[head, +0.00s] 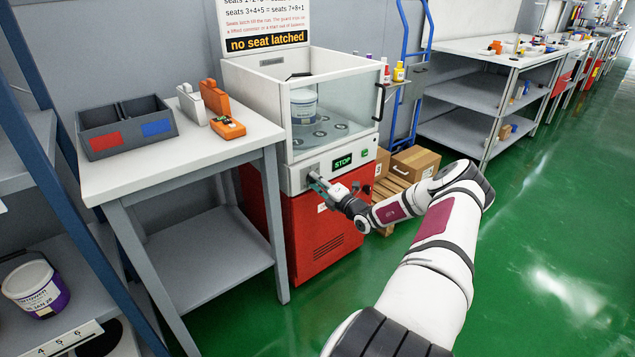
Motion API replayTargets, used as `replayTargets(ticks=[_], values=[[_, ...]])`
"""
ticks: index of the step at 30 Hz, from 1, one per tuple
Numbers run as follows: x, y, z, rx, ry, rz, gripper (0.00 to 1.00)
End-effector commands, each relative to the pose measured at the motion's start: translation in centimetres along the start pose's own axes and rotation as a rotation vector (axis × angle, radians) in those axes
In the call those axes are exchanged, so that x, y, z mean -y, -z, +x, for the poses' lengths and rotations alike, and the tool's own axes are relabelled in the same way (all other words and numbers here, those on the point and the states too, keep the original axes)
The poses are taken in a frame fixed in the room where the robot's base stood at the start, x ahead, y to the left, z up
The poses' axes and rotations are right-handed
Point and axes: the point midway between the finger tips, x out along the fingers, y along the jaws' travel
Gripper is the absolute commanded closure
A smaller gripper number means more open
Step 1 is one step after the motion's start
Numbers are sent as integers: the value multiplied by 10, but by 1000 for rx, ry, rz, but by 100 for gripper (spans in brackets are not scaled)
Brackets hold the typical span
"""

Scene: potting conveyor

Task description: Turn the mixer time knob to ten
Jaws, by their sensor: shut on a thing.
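The mixer (330,218) is a red and white cabinet with a clear-walled chamber on top. A white tub (304,105) stands inside the chamber, over a plate with several round seats. The front panel has a lit sign reading STOP (343,163) and a green button (365,152). My gripper (313,178) is at the left part of this panel, shut on the time knob. The knob is mostly hidden by my gripper, and its scale and setting cannot be read from here.
A table (182,160) left of the mixer holds a grey bin (125,128) and orange devices (228,127). Cardboard boxes (414,163) sit on a pallet to the right. A blue hand truck (404,75) stands behind. The green floor on the right is clear.

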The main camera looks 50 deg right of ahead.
Motion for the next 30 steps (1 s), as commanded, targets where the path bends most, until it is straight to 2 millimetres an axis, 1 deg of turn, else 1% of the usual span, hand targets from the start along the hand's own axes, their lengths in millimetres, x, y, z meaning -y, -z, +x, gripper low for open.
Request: replayTargets(ticks=[9, 10, 11, 12, 13, 23, 26, 30], values=[[2, 0, -1, 0, 4, 1, 98], [2, 0, -1, 0, 4, 1, 68], [2, 0, -1, 0, 4, 1, 62], [2, 0, -1, 0, 4, 1, 52], [2, 0, -1, 0, 4, 1, 50], [1, 0, -2, 0, 2, 0, 50], [1, 0, -11, 0, 2, 1, 50], [1, -1, -34, 1, 3, -1, 50]])
